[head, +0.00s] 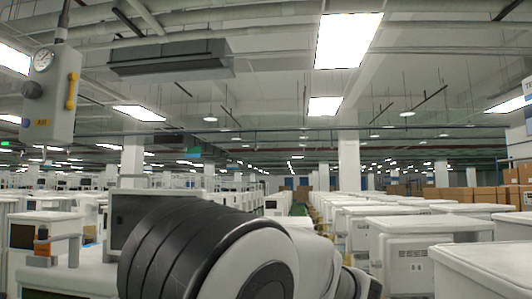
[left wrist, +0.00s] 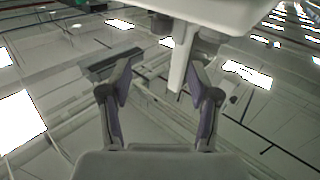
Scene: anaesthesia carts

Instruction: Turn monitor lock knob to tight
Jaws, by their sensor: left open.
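In the left wrist view my left gripper (left wrist: 160,75) is open, its two purple-padded fingers apart with nothing between the pads. Beyond the fingertips a pale post (left wrist: 181,62) hangs down from a white housing (left wrist: 220,10). A dark rounded part (left wrist: 161,24), possibly the lock knob, is beside the post under the housing; I cannot read whether it is tight or loose. In the head view a monitor with a dark screen (head: 122,213) stands behind a large black and white link of my arm, which hides much of it. My right gripper is in neither view.
White carts (head: 400,240) stand in rows at the right, and more fill the left. A grey box with a gauge and yellow handle (head: 72,90) hangs at upper left. Cardboard boxes (head: 470,197) are stacked far right.

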